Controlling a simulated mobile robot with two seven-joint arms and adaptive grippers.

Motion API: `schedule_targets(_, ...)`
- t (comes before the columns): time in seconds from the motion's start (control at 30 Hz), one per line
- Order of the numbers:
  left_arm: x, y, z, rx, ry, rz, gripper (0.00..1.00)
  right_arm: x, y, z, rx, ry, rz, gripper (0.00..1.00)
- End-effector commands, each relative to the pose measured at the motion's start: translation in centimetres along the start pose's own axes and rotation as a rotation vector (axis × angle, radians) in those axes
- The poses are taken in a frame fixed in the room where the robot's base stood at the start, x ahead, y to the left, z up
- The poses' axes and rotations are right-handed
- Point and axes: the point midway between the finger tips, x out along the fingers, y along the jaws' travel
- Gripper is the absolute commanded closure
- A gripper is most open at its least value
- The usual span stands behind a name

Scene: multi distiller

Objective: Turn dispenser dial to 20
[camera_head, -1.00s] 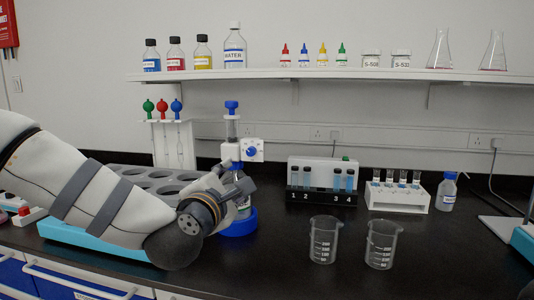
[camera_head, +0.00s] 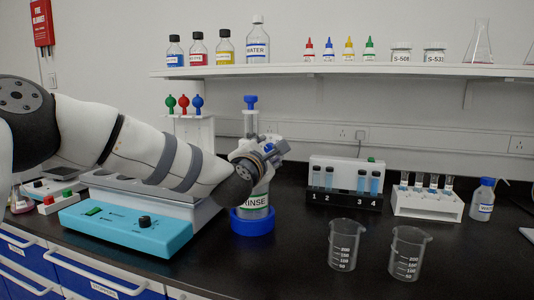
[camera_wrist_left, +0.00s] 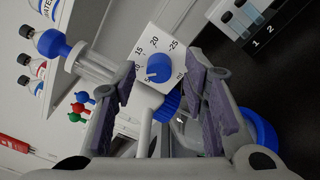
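The dispenser stands on a RINSE bottle (camera_head: 255,205) in a blue ring base (camera_head: 252,226). Its blue plunger top (camera_head: 250,103) shows above my arm. A pale mark on the knob points to the lower left, toward the low numbers, away from 20. My left gripper (camera_wrist_left: 164,93) is open, its purple-grey fingers apart on either side of the dial. Contact with the dial is not visible. In the head view my left gripper (camera_head: 262,158) covers the dial.
Two glass beakers (camera_head: 343,245) (camera_head: 408,253) stand to the right on the black bench. A numbered vial rack (camera_head: 345,190) is behind them. A blue instrument (camera_head: 125,225) lies below my left arm. A shelf (camera_head: 350,71) with bottles runs above.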

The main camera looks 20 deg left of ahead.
Motion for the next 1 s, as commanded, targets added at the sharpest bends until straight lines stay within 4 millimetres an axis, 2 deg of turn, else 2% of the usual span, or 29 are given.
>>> schedule_targets(0.13,-0.1,0.1,0.1,0.000,-0.001,0.001,0.60,-0.1,0.0,-0.1,0.000,0.002,0.000,0.60)
schedule_targets(0.3,-0.1,0.1,0.1,0.000,-0.001,0.001,0.99,-0.1,0.0,-0.1,0.000,0.002,0.000,0.60)
schedule_targets(0.33,-0.1,0.1,0.1,0.000,-0.001,0.001,1.00,-0.1,0.0,-0.1,0.000,0.002,0.000,0.60)
schedule_targets(0.67,-0.1,0.2,0.1,0.028,-0.001,0.003,1.00,-0.3,0.0,-0.2,0.000,0.008,0.000,0.60)
schedule_targets(1.0,-0.2,0.4,0.2,0.249,-0.010,0.019,1.00,-1.4,-0.1,-0.9,0.000,0.045,-0.002,0.60)
